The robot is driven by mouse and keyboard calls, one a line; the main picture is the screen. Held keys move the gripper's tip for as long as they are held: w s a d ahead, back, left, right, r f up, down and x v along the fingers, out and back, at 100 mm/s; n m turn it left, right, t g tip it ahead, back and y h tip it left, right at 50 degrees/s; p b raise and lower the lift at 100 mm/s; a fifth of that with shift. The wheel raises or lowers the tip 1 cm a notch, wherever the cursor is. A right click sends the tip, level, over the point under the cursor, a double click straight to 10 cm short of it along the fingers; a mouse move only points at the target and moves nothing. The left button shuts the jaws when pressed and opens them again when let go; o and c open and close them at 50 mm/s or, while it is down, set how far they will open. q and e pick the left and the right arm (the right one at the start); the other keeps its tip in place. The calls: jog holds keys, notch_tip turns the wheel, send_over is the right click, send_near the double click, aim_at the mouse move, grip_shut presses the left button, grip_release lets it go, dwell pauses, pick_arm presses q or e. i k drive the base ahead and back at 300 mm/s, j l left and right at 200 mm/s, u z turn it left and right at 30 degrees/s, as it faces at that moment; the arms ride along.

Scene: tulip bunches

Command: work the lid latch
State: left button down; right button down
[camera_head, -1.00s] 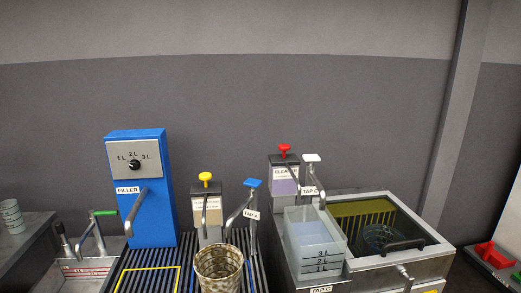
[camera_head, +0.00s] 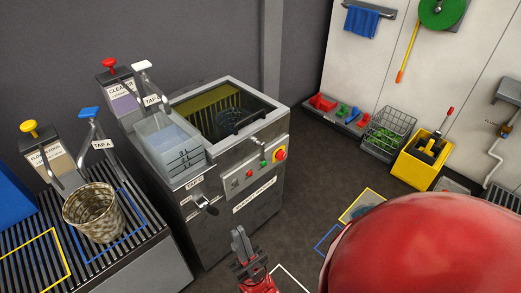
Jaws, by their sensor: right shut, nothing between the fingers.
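The steel machine (camera_head: 190,222) stands left of centre with its framed, see-through lid (camera_head: 213,88) down on top. A dark bar handle (camera_head: 247,119) lies near the lid's front edge. A small metal lever, seemingly the lid latch (camera_head: 257,141), sits at the front edge just below that handle. My right gripper (camera_head: 237,232) is shut and empty. In the picture it is below the machine's front panel, clearly apart from the latch. My left gripper is out of view.
A clear water tank (camera_head: 172,143) sits at the machine's left. A woven-patterned bucket (camera_head: 94,216) stands on the slatted bench. A yellow bucket (camera_head: 418,160) and wire basket (camera_head: 388,133) stand right.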

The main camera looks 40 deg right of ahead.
aim_at(256, 142)
jog(key=i+j+z, duration=0.1)
jog(key=i+z, duration=0.4)
jog(key=i+j+z, duration=0.25)
jog(key=i+z, duration=0.25)
jog(key=k, duration=0.1)
